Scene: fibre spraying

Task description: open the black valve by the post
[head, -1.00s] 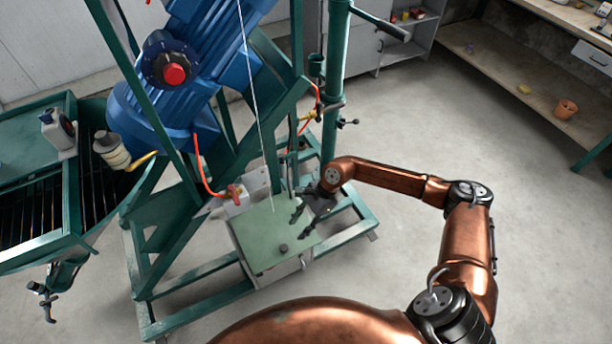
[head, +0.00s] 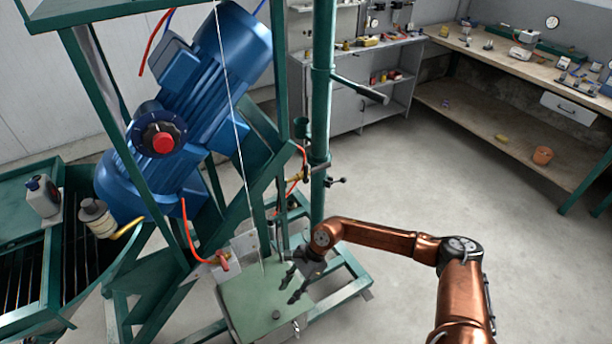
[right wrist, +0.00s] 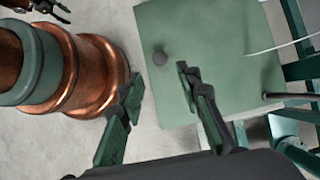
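The black valve (head: 337,181) shows in the head view as a small dark handle on the right side of the green post (head: 320,120), below the long lever. My right gripper (head: 294,287) is below and left of the valve, over the green box top, apart from the valve. In the right wrist view its two fingers (right wrist: 160,115) are spread with nothing between them. The valve does not show clearly in that view. A dark gripper, seemingly my left one (right wrist: 50,10), is cut off at that view's top left corner; its opening is unclear.
The green-topped box (head: 262,300) with a dark knob (head: 276,315) lies under my right gripper. A blue motor (head: 190,100) and green frame bars stand left of the post. A red hose (head: 298,165) runs beside the post.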

